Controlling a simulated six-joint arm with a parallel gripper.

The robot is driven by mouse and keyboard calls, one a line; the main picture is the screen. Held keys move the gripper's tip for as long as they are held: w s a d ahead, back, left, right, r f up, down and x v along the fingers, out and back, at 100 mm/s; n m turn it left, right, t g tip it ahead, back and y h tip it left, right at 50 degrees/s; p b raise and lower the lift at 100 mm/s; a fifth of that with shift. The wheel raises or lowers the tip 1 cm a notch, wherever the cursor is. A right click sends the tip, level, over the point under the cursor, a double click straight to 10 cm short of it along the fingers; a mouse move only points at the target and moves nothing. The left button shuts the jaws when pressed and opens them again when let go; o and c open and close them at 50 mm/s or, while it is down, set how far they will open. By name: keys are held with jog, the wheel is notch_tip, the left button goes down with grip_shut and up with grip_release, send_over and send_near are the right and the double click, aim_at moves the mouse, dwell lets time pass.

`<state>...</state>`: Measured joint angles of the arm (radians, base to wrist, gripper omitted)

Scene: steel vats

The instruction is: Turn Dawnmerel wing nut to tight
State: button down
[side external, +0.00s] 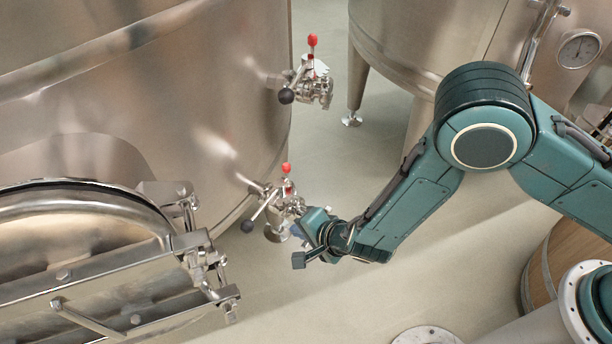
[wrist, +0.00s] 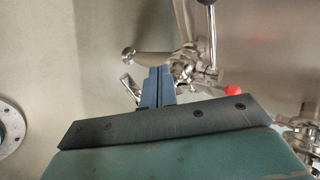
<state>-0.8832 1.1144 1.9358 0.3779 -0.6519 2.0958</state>
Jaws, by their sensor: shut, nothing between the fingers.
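My gripper (side external: 297,229) is at the lower right of the lower steel valve (side external: 272,203) on the large vat. In the wrist view its two blue fingers (wrist: 158,84) are together, with nothing between them. Their tips overlap the valve fittings (wrist: 182,62) in the picture; I cannot tell whether they touch. A small bright metal piece (wrist: 129,87), possibly a wing of a wing nut, shows just left of the fingers. The rest of it is hidden. No Dawnmerel label is readable in either view.
The lower valve has a black-ball lever (side external: 247,226) and a red knob (side external: 286,168). A similar valve (side external: 312,88) sits higher on the vat (side external: 150,90). A hatch (side external: 80,235) with metal clamps is at left. Open floor (side external: 330,290) lies below my gripper.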

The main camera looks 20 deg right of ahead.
jog(key=c, duration=2.1)
grip_release()
jog(key=shift+s+a+r, duration=0.45)
jog(key=shift+s+r, duration=0.7)
jog(key=shift+s+a+r, duration=0.4)
jog(key=shift+s+r, duration=0.75)
jog(key=shift+s+a+r, duration=0.45)
jog(key=shift+s+r, duration=0.7)
jog(key=o, duration=0.5)
jog(key=w+d+r+n+g, duration=0.2)
jog(key=d+n, duration=0.1)
jog(key=n, duration=0.6)
jog(key=w+d+r+n+g, duration=0.1)
jog(key=d+n, duration=0.3)
jog(key=n, duration=0.4)
jog(key=w+d+r+n+g, duration=0.2)
jog(key=d+r+n+g, duration=0.1)
jog(key=n, duration=0.6)
jog(key=shift+w+d+r+n+g, duration=0.3)
jog(key=shift+w+d+g, duration=0.1)
jog(key=shift+d, duration=0.2)
jog(key=shift+f, duration=0.15)
jog(key=shift+x, duration=6.85)
